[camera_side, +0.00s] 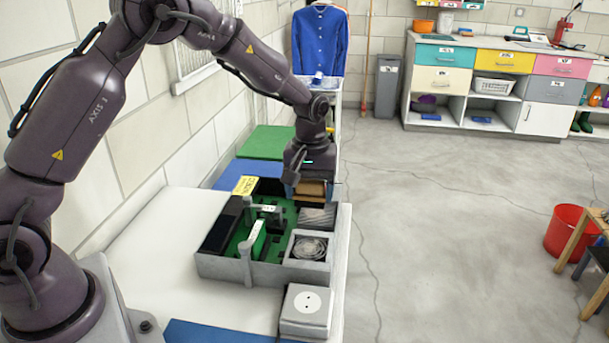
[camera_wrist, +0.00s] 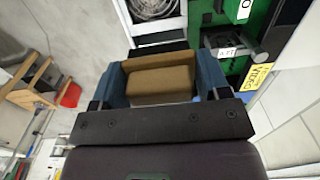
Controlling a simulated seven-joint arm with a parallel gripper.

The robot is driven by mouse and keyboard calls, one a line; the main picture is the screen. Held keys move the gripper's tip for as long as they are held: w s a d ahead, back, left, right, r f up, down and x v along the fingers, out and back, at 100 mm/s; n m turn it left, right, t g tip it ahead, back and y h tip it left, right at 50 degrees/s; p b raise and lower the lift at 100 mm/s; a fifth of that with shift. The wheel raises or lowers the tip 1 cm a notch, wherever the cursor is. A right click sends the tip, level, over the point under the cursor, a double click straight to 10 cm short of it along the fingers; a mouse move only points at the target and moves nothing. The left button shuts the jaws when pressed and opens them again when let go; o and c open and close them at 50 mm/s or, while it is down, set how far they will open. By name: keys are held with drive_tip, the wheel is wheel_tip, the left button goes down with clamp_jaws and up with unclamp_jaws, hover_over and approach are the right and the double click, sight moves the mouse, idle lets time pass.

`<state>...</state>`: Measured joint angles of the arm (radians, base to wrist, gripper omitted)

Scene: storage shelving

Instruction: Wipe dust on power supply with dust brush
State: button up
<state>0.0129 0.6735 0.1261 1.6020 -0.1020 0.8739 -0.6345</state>
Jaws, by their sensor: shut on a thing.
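My gripper (camera_side: 306,176) is shut on a tan-brown block, seemingly the dust brush (camera_wrist: 160,82), between two blue finger pads in the wrist view. The brush (camera_side: 313,188) also shows under my gripper in the side view, over the far right end of an open grey case (camera_side: 222,268). The square grey unit with a round fan grille, likely the power supply (camera_side: 325,250), sits in the case's near right corner. It shows partly at the top of the wrist view (camera_wrist: 168,22). The bristles are hidden, and I cannot make out dust.
Green circuit boards with upright cards fill the middle of the case. A yellow label (camera_side: 245,185) is at its far left. A grey socket box (camera_side: 305,311) stands in front of the case. The white tabletop (camera_side: 150,240) is clear at left.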

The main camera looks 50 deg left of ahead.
hover_over(314, 236)
drive_tip(key=shift+s+a+f, duration=0.1)
drive_tip(key=shift+s+f, duration=0.05)
drive_tip(key=shift+f, duration=1)
drive_tip(key=shift+s+a+f, duration=0.1)
drive_tip(key=shift+f, duration=1)
drive_tip(key=shift+s+a+f, duration=0.1)
drive_tip(key=shift+s+f, duration=0.05)
drive_tip(key=shift+f, duration=1)
drive_tip(key=shift+s+d+f, duration=0.1)
drive_tip(key=shift+d+f, duration=0.05)
drive_tip(key=shift+f, duration=0.65)
drive_tip(key=shift+s+d, duration=2.35)
drive_tip(key=shift+s, duration=0.05)
drive_tip(key=w+a, duration=0.5)
drive_tip(key=shift+w+d, duration=0.25)
drive_tip(key=shift+w, duration=0.05)
drive_tip(key=shift+d, duration=0.25)
drive_tip(key=shift+s+d, duration=2.4)
drive_tip(key=shift+s, duration=0.1)
drive_tip(key=w+a, duration=0.5)
drive_tip(key=shift+w+a+r, duration=0.1)
drive_tip(key=shift+r, duration=3.95)
